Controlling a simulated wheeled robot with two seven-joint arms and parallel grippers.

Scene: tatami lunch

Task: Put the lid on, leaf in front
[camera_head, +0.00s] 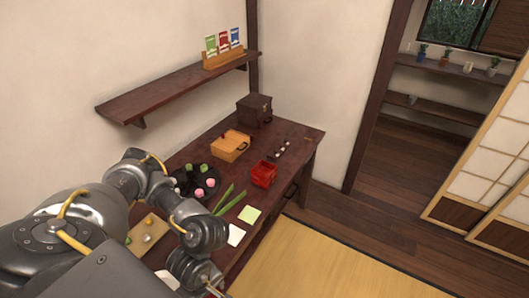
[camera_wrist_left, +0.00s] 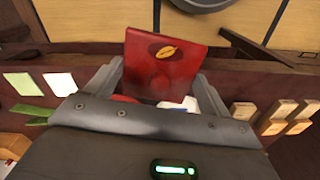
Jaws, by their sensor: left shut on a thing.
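My left gripper (camera_wrist_left: 160,80) is shut on a red lid (camera_wrist_left: 150,78), one finger on each side of it. The lid stands tilted up, and a gold leaf mark (camera_wrist_left: 166,51) shows near its far edge in the left wrist view. In the head view my left arm reaches to the near end of the desk, and its gripper is mostly cut off at the bottom edge. A red box (camera_head: 263,175) stands on the desk at the right edge, apart from the gripper; its top looks open. My right gripper is not in view.
The desk (camera_head: 290,135) also holds a wooden box (camera_head: 230,146), a dark chest (camera_head: 254,109), a black tray (camera_head: 183,187) with pink and green sweets, green leaves (camera_head: 230,199) and paper notes (camera_head: 249,215). Several wooden blocks (camera_wrist_left: 285,110) lie right. A shelf (camera_head: 175,91) overhangs behind.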

